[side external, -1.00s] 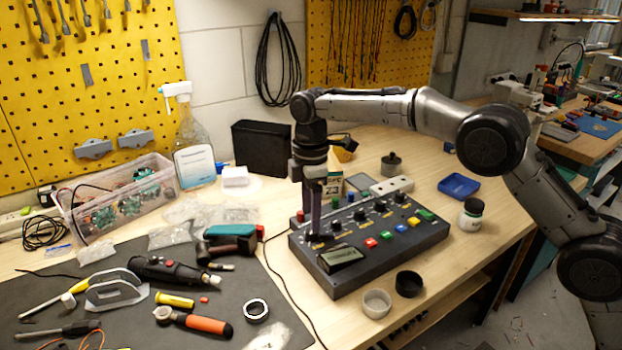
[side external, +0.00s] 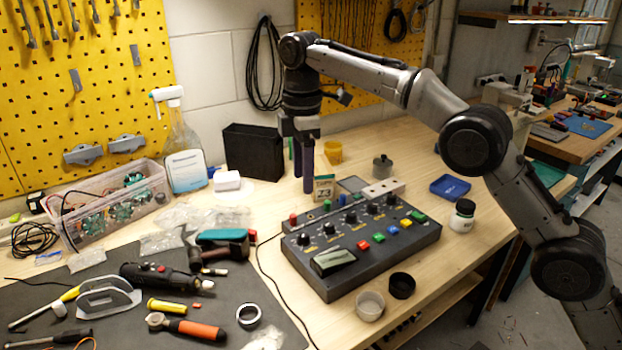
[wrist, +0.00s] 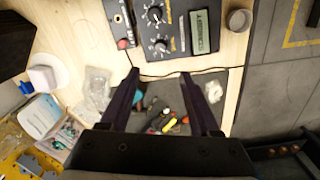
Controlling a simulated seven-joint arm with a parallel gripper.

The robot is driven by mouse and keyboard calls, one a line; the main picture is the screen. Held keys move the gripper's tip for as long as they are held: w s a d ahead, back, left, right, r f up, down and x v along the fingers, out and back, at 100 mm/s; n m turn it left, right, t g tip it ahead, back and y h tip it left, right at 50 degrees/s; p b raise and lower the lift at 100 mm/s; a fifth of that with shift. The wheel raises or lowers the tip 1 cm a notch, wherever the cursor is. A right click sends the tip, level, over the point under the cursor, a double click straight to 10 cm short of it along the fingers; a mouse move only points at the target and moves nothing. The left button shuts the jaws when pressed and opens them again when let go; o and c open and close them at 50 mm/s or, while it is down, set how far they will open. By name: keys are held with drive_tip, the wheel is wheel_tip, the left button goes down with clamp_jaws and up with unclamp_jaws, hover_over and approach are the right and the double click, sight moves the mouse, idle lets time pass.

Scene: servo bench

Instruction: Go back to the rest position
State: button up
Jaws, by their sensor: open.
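My gripper (side external: 303,188) is open and empty. It hangs pointing down above the bench, over the back left part of the dark control box (side external: 340,272), clear of it. The box carries several black knobs, coloured buttons and a small display. In the wrist view my gripper (wrist: 159,76) shows its two dark fingers apart with nothing between them. The control box (wrist: 178,62) lies at the top of that view, with its display and knobs in sight.
A black bin (side external: 252,151) stands behind my gripper. A yellow cup (side external: 333,152), a small labelled box (side external: 323,188) and a grey lidded pot (side external: 382,167) are close by. A blue tray (side external: 450,187) and a jar (side external: 462,216) stand to the right. Tools cover the dark mat (side external: 200,280).

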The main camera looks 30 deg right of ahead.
drive_tip(key=s+d+r+t, duration=0.1)
drive_tip(key=s+d+r, duration=0.2)
drive_tip(key=r, duration=0.3)
drive_tip(key=s+d+r+t, duration=0.1)
drive_tip(key=s+d+r, duration=0.1)
drive_tip(key=r, duration=0.3)
drive_tip(key=s+d+r+m+t, duration=0.1)
drive_tip(key=s+d+r+m, duration=0.2)
drive_tip(key=s, duration=0.4)
drive_tip(key=s+d+r+m+t, duration=0.1)
drive_tip(key=s+d+r, duration=0.1)
drive_tip(key=s+d, duration=0.35)
drive_tip(key=s+d+f+m+t, duration=0.1)
drive_tip(key=s+f+m, duration=0.25)
drive_tip(key=s, duration=0.35)
drive_tip(key=s+d+f+m, duration=0.15)
drive_tip(key=s+f, duration=0.25)
drive_tip(key=s, duration=0.4)
drive_tip(key=s+f+m, duration=0.4)
drive_tip(key=f+m, duration=0.2)
drive_tip(key=f, duration=0.5)
drive_tip(key=shift+s+f+t, duration=0.2)
drive_tip(key=shift+t, duration=0.1)
drive_tip(key=shift+d, duration=0.1)
